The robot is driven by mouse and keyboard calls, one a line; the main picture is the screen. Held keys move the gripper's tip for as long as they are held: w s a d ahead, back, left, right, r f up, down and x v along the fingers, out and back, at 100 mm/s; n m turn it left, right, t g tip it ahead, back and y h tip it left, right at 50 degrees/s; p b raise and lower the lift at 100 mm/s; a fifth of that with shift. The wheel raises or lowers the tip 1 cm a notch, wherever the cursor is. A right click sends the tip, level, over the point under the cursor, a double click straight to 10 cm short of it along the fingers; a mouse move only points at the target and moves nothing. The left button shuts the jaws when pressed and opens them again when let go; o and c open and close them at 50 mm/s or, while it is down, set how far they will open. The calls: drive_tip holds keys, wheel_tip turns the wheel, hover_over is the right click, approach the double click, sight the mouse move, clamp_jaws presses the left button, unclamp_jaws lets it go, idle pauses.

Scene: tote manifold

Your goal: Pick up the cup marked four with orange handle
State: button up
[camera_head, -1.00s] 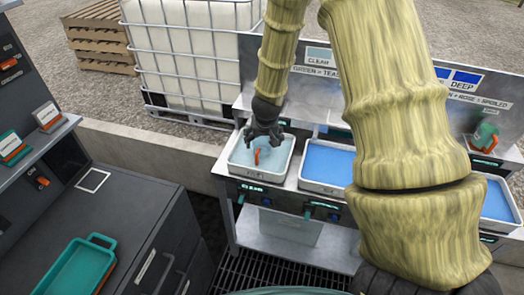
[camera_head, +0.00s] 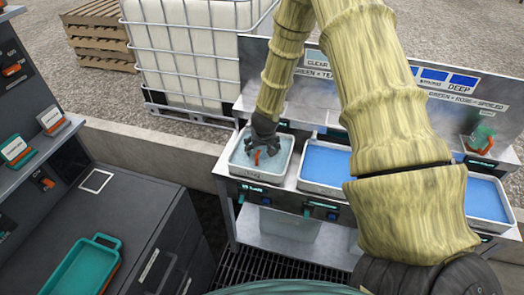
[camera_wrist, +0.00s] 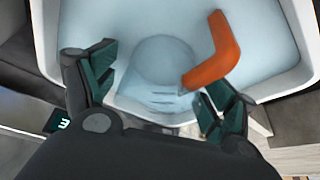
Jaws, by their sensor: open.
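The cup (camera_wrist: 160,62) is clear and round, with an orange handle (camera_wrist: 219,52), and sits in the left white tray of pale blue liquid (camera_head: 239,168). Faint marks show on its near side in the wrist view; I cannot read them as a number. In the head view only the orange handle (camera_head: 257,158) shows clearly. My gripper (camera_wrist: 155,85) is open, with one finger at each side of the cup and the right finger close to the handle. In the head view my gripper (camera_head: 264,148) is low over the tray.
A second tray of deeper blue liquid (camera_head: 322,189) stands to the right, and another (camera_head: 510,212) lies beyond my arm. A green cup with an orange handle (camera_head: 482,138) stands at the far right. A teal tray (camera_head: 68,275) lies on the dark cabinet at left.

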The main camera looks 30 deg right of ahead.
drive_tip(key=shift+x, duration=1)
drive_tip(key=shift+c, duration=0.4)
drive_tip(key=c, duration=1.1)
drive_tip(key=shift+r, duration=0.15)
